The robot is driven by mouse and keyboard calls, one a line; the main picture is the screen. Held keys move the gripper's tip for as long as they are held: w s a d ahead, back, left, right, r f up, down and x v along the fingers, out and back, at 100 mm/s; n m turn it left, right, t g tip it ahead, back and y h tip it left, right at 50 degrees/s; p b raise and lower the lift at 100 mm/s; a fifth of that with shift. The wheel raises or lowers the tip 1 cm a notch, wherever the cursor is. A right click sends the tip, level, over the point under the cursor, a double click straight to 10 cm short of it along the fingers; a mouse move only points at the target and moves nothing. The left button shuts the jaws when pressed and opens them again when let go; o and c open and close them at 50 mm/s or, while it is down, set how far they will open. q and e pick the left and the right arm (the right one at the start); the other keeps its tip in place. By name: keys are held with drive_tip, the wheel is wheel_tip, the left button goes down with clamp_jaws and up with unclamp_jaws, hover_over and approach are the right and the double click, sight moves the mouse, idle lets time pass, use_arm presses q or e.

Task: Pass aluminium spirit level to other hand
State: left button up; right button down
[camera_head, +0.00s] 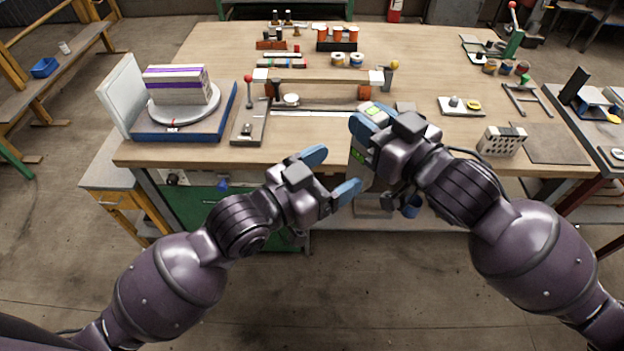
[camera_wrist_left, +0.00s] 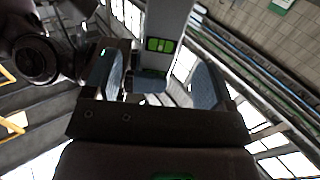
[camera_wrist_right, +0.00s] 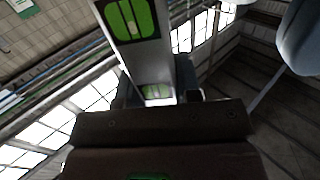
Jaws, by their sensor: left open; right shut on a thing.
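The aluminium spirit level (camera_head: 358,160) is a pale grey bar with green vials, hanging from my right gripper (camera_head: 366,120) in front of the bench edge. That gripper is shut on it near its upper end. In the right wrist view the level (camera_wrist_right: 150,60) runs upward from the jaws, with two green vials showing. My left gripper (camera_head: 331,174) is open, below and left of the right one, its fingers pointing at the level. In the left wrist view the level (camera_wrist_left: 170,18) lines up with the gap between the fingers; I cannot tell whether they surround it.
The wooden workbench (camera_head: 210,60) lies behind both grippers. Open floor lies in front.

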sight(358, 156)
use_arm(q)
drive_tip(key=x, duration=0.6)
drive_tip(key=shift+w+d, duration=0.2)
drive_tip(key=c, duration=1.1)
drive_tip(key=shift+c, duration=0.2)
use_arm(e)
drive_tip(key=c, duration=0.7)
unclamp_jaws()
drive_tip(key=shift+c, duration=0.2)
